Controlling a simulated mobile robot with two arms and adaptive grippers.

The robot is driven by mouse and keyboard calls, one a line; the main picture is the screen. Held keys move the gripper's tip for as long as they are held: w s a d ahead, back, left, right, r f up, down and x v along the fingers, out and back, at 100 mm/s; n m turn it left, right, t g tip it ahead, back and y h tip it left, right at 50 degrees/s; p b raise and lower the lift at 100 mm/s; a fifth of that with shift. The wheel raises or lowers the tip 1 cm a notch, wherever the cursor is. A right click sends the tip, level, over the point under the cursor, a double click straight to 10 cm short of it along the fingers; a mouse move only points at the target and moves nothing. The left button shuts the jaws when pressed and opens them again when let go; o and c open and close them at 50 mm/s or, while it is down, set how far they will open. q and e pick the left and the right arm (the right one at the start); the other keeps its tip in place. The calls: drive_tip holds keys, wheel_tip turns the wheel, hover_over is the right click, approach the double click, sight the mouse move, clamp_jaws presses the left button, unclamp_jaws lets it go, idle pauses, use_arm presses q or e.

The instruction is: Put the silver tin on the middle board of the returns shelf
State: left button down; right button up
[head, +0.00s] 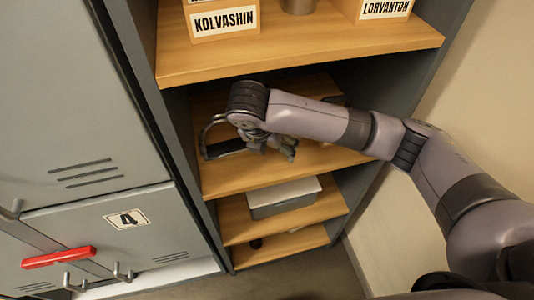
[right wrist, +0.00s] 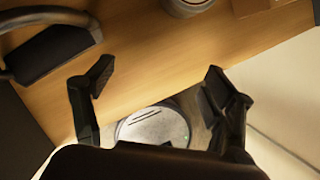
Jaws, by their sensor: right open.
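In the right wrist view a round silver-grey tin (right wrist: 187,5) is cut off by the top edge. It stands on the same board as the black thing with the grey handle, the middle board (head: 250,176). In the head view my arm and the upper board hide that spot. Another grey-brown can (head: 298,5) stands on the upper board, partly out of frame. I cannot tell for certain which is the silver tin. My right gripper (head: 288,150) is open and empty over the middle board, apart from the tin; it also shows in the right wrist view (right wrist: 160,72). My left gripper is not in view.
The black thing with a grey handle (head: 226,148) lies at the left of the middle board. Labelled boxes, KOLVASHIN (head: 224,20) and LORVANTON (head: 384,9), stand on the upper board. A grey box (head: 284,199) sits one board lower. Grey lockers (head: 75,120) stand left.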

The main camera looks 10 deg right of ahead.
drive_tip(key=shift+s+a, duration=0.8)
drive_tip(key=shift+s, duration=0.05)
